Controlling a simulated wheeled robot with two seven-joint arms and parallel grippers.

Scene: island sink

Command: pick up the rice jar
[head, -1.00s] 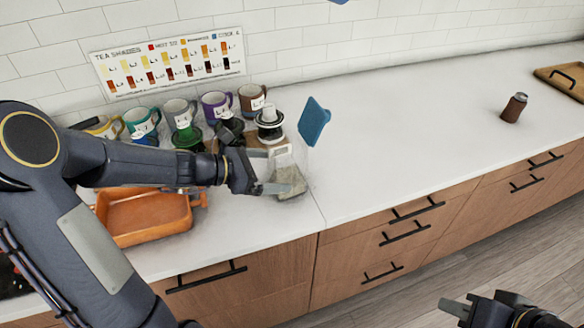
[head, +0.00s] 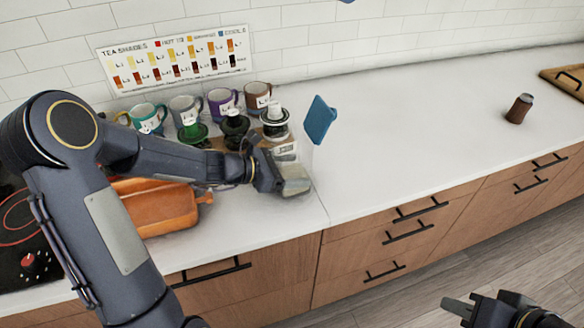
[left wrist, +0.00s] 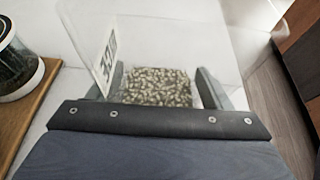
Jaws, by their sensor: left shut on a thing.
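The rice jar (head: 294,182) is a clear container with pale grains in its bottom, on the counter near the front edge. A blue panel (head: 319,119), which looks like its lid, stands up at its far right. My left gripper (head: 286,180) reaches in from the left and is shut on the jar. In the left wrist view the speckled grains (left wrist: 160,86) show between the two fingers (left wrist: 163,90), with a white label (left wrist: 105,60) on the clear wall. My right gripper (head: 458,306) is low at the right, away from the counter; its jaw opening is unclear.
Several mugs (head: 220,103) and lidded jars (head: 274,125) stand behind the rice jar, some on a wooden board (left wrist: 18,122). An orange dish (head: 155,208) lies to the left, beside the cooktop (head: 22,235). The counter (head: 410,130) right of the jar is mostly clear, with a brown can (head: 519,108) farther off.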

